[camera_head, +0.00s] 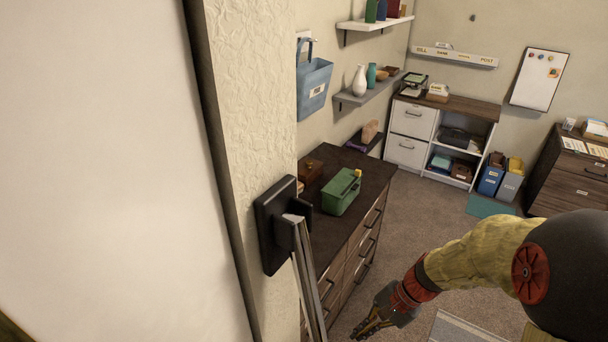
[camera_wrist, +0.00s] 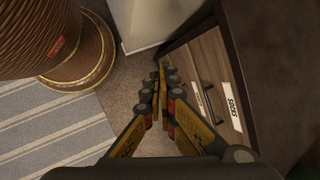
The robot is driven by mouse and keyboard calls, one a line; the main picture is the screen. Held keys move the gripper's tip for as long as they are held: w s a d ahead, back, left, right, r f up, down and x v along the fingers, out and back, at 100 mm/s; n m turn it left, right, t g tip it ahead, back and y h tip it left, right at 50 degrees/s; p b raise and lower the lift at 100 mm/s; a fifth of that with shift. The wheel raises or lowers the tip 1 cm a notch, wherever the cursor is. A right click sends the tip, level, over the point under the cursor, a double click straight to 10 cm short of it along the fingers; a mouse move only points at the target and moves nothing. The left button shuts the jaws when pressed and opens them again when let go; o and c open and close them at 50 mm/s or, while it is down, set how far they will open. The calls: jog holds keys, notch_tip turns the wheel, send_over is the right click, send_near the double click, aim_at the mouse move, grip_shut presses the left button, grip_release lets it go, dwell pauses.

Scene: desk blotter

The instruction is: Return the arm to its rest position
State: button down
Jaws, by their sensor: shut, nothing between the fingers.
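My arm comes in from the right edge of the head view, with a yellow sleeve and red bands. My gripper (camera_head: 366,327) hangs low in front of the dark dresser, pointing down and to the left. In the wrist view, my gripper (camera_wrist: 160,75) shows its two yellow and black fingers close together at the tips. Nothing is held between them. Below the fingertips is brown carpet.
The dark dresser (camera_head: 370,232) carries a green box (camera_head: 341,191). A drawer labelled SOCKS (camera_wrist: 232,113) is close right of the fingers. A round brown ribbed object (camera_wrist: 45,35) and striped rug (camera_wrist: 50,125) lie left. A wall pillar (camera_head: 250,80) blocks the left. Carpet is open mid-room.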

jog(key=s+d+r+n+t+h, duration=0.1)
jog(key=s+r+n+t+h, duration=0.1)
jog(key=r, duration=0.6)
jog(key=s+d+r+n+t+h, duration=0.1)
jog(key=s+r+n, duration=0.3)
jog(key=r, duration=0.4)
jog(key=s+d+r+n+t+h, duration=0.2)
jog(key=s+r, duration=0.3)
jog(key=r, duration=0.3)
jog(key=shift+s+r+n+t+h, duration=0.35)
jog(key=shift+n+t, duration=0.15)
jog(key=shift+n, duration=0.4)
jog(key=shift+d, duration=0.1)
